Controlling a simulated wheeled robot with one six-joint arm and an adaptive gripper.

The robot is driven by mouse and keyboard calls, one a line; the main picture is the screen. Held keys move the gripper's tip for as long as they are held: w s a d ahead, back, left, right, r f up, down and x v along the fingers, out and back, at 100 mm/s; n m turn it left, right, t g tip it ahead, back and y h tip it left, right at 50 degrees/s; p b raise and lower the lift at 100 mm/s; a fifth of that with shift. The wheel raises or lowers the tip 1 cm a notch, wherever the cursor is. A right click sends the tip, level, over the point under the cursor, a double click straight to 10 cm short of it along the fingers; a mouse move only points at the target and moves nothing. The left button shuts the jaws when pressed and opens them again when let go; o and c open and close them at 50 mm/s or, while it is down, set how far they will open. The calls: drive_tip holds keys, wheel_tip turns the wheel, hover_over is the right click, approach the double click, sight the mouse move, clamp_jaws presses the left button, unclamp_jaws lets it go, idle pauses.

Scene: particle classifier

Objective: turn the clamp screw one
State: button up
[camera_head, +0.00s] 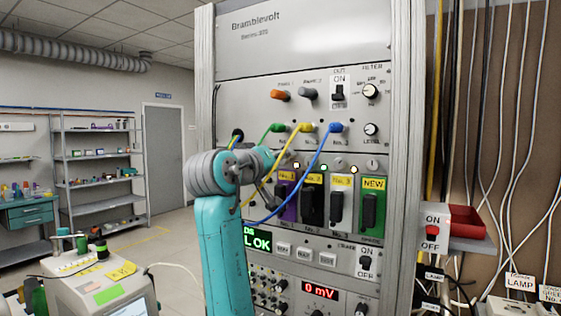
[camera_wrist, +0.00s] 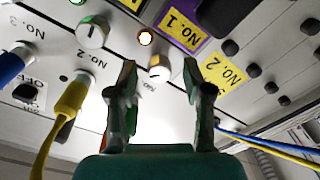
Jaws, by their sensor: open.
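In the wrist view, clamp screw one (camera_wrist: 160,70) is a small pale round knob beside the lit amber lamp and the purple No. 1 module. It shows between my open fingertips. My gripper (camera_wrist: 158,72) is open and empty, its two fingers pointing at the panel on either side of the screw. I cannot tell how far the tips are from the panel. The screw is hidden there behind my arm.
Yellow (camera_head: 304,140) and blue (camera_head: 325,150) cables hang from the jacks near my wrist. Another knob (camera_wrist: 92,32) sits left of the screw in the wrist view. Purple (camera_head: 287,200), black and green (camera_head: 374,215) modules line the panel.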

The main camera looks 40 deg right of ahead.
drive_tip(key=shift+w+d, duration=0.1)
drive_tip(key=shift+d, duration=0.3)
drive_tip(key=shift+c, duration=0.3)
clamp_jaws()
